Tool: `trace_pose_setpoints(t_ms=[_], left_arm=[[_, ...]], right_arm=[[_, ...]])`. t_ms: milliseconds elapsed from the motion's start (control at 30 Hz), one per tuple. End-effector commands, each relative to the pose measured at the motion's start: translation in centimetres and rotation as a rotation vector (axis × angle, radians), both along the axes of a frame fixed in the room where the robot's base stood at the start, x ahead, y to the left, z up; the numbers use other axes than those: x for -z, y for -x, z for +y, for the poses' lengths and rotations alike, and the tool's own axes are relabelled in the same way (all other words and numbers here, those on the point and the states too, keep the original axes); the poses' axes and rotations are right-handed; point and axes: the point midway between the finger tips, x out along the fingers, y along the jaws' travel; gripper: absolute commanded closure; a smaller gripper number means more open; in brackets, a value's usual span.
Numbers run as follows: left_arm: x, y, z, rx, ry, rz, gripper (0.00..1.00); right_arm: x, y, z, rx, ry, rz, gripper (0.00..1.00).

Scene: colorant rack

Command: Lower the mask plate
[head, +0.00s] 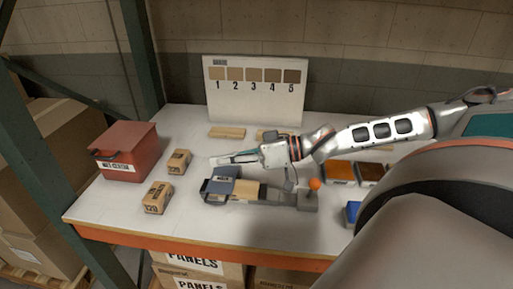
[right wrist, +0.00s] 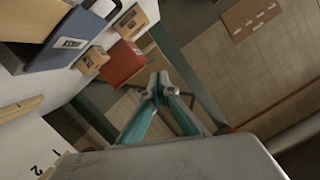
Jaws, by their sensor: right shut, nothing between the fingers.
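A blue-grey labelled block, which looks like the mask plate (head: 221,184), sits at the left end of a grey fixture (head: 279,197) on the table. It has a dark handle at its left side. It also shows upper left in the right wrist view (right wrist: 72,44). I cannot tell how high it stands over the fixture. A pale wooden panel (head: 246,189) lies in the fixture beside it. My right gripper (head: 215,162) is shut and empty, just above and behind the plate, apart from it. In the right wrist view its fingertips (right wrist: 158,88) are together. My left gripper is not in view.
A lever with an orange knob (head: 314,184) stands at the fixture's right end. A red box (head: 126,150) and two small cartons (head: 179,161) (head: 157,197) stand left. A numbered swatch board (head: 254,89) stands behind. Brown trays (head: 339,171) and a blue one (head: 352,212) lie right.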

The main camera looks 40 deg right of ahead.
Motion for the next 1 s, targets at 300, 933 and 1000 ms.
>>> trace_pose_setpoints(t_ms=[300, 933, 1000], left_arm=[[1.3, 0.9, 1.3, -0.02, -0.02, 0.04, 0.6], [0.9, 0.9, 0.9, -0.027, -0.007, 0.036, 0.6], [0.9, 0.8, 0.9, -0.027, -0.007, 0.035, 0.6]], right_arm=[[-0.6, 1.7, -1.2, -0.007, 0.003, 0.008, 1.0], [-2.5, 7.2, -5.7, 0.0, 0.002, 0.0, 1.0], [-2.6, 7.5, -5.9, 0.001, 0.0, 0.0, 1.0]])
